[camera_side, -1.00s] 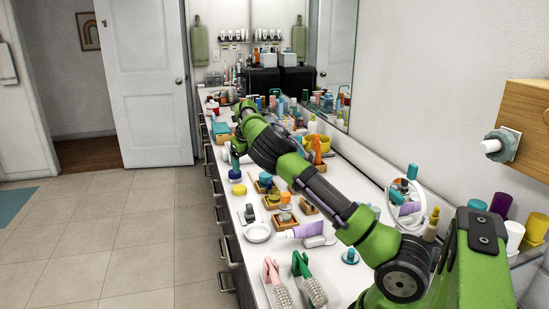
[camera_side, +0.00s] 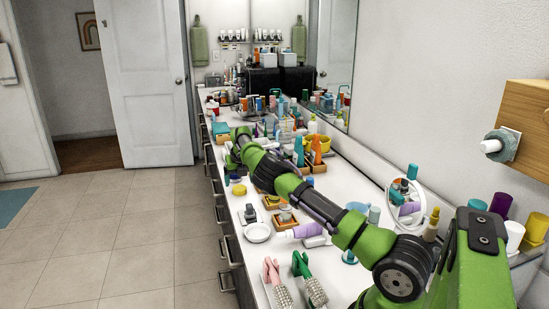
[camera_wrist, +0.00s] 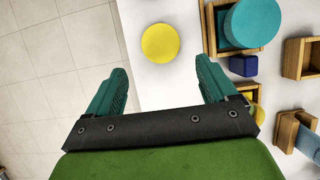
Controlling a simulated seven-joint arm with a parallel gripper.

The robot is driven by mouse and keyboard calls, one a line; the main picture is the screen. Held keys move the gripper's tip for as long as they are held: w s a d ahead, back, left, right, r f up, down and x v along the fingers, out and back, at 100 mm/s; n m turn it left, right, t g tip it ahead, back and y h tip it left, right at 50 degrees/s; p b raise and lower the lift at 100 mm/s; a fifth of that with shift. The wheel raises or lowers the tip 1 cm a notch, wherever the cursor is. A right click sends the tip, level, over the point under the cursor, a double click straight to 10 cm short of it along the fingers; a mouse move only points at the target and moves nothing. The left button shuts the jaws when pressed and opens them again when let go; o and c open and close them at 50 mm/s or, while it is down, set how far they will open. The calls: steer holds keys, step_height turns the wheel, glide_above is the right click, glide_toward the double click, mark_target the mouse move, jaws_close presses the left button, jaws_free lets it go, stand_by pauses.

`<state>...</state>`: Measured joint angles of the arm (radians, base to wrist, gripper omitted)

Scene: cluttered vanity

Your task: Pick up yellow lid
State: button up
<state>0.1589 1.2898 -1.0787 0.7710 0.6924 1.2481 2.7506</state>
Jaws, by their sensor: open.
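The yellow lid (camera_side: 239,190) is a round, flat disc lying on the white counter near its left edge. In the wrist view the yellow lid (camera_wrist: 160,43) lies ahead of my gripper (camera_wrist: 162,72), roughly centred between the fingers but beyond their tips. My gripper's teal fingers are spread apart with nothing between them. In the side view the gripper end of my arm is above the counter just behind the lid, partly hidden by my own arm.
To the right in the wrist view are a large teal round item (camera_wrist: 252,22), a small blue block (camera_wrist: 243,66) and wooden boxes (camera_wrist: 300,58). A white dish (camera_side: 257,232) stands nearer the side camera.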

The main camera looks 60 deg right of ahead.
mark_target(240, 189)
steer(key=x, duration=0.4)
steer(key=shift+s+d+r, duration=0.1)
steer(key=shift+d, duration=0.15)
steer(key=shift+x, duration=0.75)
steer(key=c, duration=1.1)
